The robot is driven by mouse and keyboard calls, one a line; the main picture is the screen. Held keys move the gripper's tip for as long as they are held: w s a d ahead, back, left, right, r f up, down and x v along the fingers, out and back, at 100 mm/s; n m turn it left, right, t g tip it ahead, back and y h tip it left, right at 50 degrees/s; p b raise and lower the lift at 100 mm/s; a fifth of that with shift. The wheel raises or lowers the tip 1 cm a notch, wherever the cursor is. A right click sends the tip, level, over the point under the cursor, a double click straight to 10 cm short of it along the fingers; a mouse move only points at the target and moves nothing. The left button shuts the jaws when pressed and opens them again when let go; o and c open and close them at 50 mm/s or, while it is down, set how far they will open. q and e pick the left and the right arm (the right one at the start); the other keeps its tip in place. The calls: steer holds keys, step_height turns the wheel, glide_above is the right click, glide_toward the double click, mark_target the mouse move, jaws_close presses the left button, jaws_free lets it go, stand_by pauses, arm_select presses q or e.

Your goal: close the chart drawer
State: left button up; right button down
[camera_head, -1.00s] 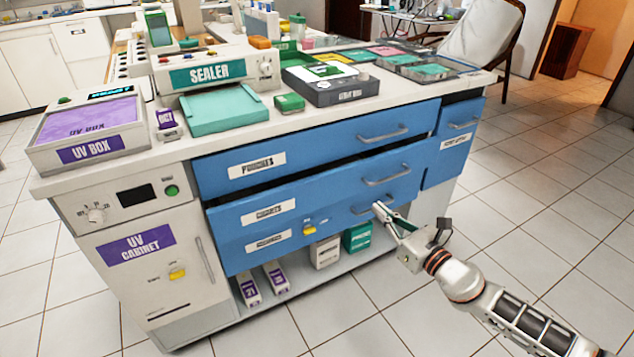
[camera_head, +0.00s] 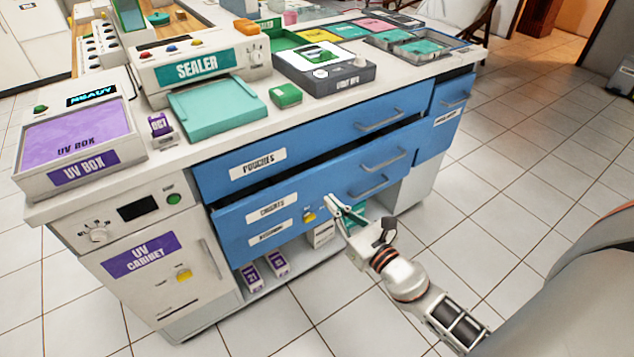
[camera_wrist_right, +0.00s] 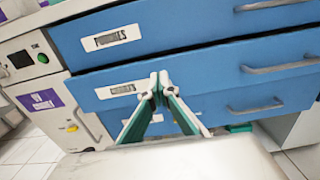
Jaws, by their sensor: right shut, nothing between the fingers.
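The chart drawer (camera_head: 325,187) is the blue middle drawer with a "CHARTS" label (camera_head: 272,207). It stands out from the cabinet, with a dark gap above its front. Its grey handle (camera_head: 382,160) is on the right half. My right gripper (camera_head: 334,203) is in front of the lower drawer fronts, left of the handles, its fingers shut and empty. In the right wrist view, the fingertips (camera_wrist_right: 159,84) appear before the chart drawer front (camera_wrist_right: 205,82), right of its label. I cannot tell whether they touch it. My left gripper is out of view.
The pouches drawer (camera_head: 320,140) is above, and a lower blue drawer (camera_head: 335,215) with its own handle is below. A UV cabinet (camera_head: 160,275) stands at the left. Boxes (camera_head: 278,263) sit on the bottom shelf. The tiled floor (camera_head: 520,200) at right is open.

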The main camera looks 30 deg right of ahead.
mark_target(308, 178)
steer(key=w, duration=0.7)
steer(key=shift+w+a+p, duration=0.2)
steer(key=shift+a+p, duration=0.1)
steer(key=shift+p, duration=0.05)
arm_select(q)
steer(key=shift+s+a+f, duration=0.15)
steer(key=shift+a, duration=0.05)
arm_select(e)
steer(key=shift+w, duration=0.55)
steer(key=shift+w, duration=0.1)
steer(key=shift+w+a+f, duration=0.1)
steer(key=shift+w+a, duration=0.05)
steer(key=shift+w, duration=1.1)
steer(key=shift+s, duration=0.1)
